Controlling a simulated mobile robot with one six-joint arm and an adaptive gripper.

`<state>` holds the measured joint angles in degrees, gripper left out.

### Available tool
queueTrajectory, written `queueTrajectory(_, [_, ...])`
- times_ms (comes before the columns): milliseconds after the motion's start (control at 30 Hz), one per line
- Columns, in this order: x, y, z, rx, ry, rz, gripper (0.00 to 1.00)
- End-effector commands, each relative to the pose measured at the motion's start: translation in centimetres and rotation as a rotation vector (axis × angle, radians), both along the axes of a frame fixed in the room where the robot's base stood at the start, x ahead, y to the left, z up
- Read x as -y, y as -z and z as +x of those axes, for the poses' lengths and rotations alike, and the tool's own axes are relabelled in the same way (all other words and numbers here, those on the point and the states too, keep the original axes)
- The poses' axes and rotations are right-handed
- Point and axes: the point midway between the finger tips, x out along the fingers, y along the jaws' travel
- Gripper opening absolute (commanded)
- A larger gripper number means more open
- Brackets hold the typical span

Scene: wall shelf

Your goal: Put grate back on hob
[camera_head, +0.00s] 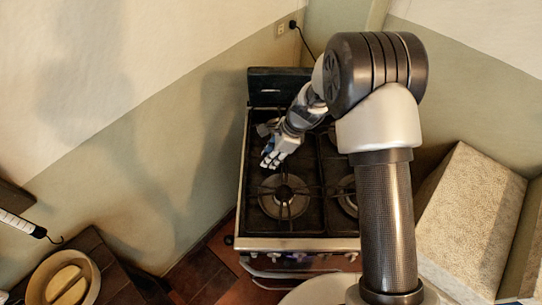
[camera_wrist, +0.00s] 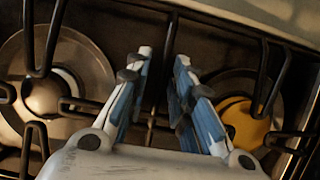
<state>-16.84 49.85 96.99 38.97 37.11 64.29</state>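The hob (camera_head: 300,242) is a dark cooker top with round burners. Black grate bars cross its left and right halves in the head view. In the wrist view, bent bars show at the left (camera_wrist: 52,38) and right (camera_wrist: 262,75); I cannot tell whether every grate is fully seated. My gripper (camera_head: 268,158) is low over the left half, behind the front-left burner (camera_head: 284,196). In the wrist view my gripper's blue-padded fingers (camera_wrist: 164,57) stand apart, with a thin dark bar visible between or beneath them. Neither finger clearly presses on it.
The hob's upright back panel (camera_head: 278,82) stands behind my gripper. The wall is close on the left. A pale speckled block (camera_head: 470,215) stands right of the cooker. A round bowl (camera_head: 88,272) is on a wooden surface at the lower left.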

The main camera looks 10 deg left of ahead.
Motion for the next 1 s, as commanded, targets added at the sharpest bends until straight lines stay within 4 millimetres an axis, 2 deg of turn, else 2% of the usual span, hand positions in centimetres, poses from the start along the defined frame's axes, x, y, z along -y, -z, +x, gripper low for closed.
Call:
queueTrajectory(300, [0.0, -0.1, 0.0, 0.0, 0.0, 0.0, 0.25])
queueTrajectory(433, [0.3, -1.2, 0.2, 0.003, 0.001, 0.0, 0.25])
queueTrajectory(800, [3.1, -8.2, 0.7, 0.004, 0.002, 0.001, 0.25])
queueTrajectory(1000, [4.2, -10.7, 0.8, 0.002, 0.001, 0.0, 0.25])
